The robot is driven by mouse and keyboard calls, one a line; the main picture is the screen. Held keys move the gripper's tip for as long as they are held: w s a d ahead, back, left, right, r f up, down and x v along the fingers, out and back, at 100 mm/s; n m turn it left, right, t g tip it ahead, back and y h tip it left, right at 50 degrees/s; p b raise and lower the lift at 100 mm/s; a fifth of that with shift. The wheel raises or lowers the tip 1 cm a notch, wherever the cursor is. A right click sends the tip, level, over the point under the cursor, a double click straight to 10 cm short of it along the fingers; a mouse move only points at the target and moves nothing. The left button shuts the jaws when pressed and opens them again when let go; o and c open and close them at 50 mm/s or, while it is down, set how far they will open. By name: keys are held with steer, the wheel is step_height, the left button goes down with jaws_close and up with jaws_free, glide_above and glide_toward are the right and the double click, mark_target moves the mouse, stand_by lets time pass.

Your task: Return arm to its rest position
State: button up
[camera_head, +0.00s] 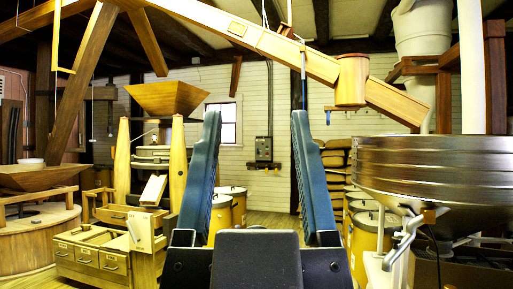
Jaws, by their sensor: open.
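My gripper (256,116) fills the lower middle of the head view. Its two long blue fingers stand up and point away from me, with a wide empty gap between them. The fingers are open and hold nothing. The dark gripper body (257,260) is at the bottom centre, close to the camera. The rest of my arm is not clearly visible. The far white plank wall and the mill floor show through the gap.
A large round metal vessel (430,170) stands close on the right. A wooden drawer bench (90,262) is at lower left. Wooden hoppers (168,97) stand behind it. Yellow drums (221,214) stand beyond the fingers. A wooden beam (260,40) crosses overhead.

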step_height(320, 180, up, 22)
steer(key=p, duration=2.2)
steer(key=shift+r, duration=0.15)
